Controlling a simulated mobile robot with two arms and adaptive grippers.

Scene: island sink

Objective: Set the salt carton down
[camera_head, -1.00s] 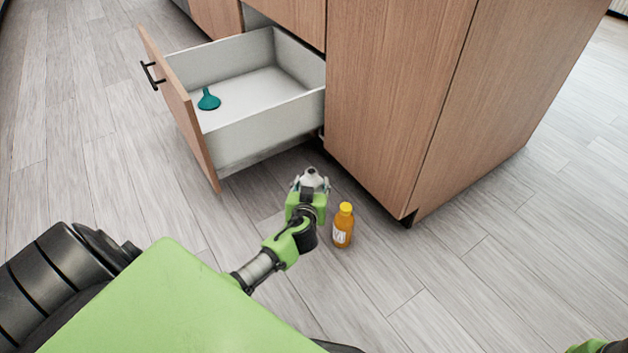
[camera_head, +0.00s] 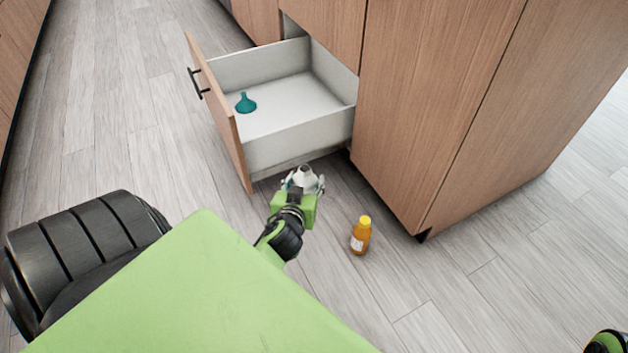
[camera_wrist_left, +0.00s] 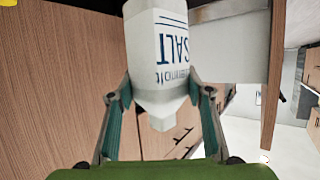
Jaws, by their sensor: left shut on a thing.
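The salt carton (camera_wrist_left: 168,60) is white with blue "SALT" lettering and fills the upper middle of the left wrist view. My left gripper (camera_head: 303,186) is shut on it, with one finger on each side in the wrist view (camera_wrist_left: 160,98). In the head view only the pale top of the carton (camera_head: 304,176) shows above the fingers. The gripper is in front of the open drawer's near side. How high the carton's base is cannot be told. At the lower right corner, part of my right arm shows, but its fingers do not.
The open drawer (camera_head: 300,143) holds a teal funnel (camera_head: 245,103) and has free room. An orange bottle with a yellow cap (camera_head: 361,235) stands on the floor right of my left gripper. The wooden cabinet (camera_head: 430,110) stands behind it. Floor to the right is clear.

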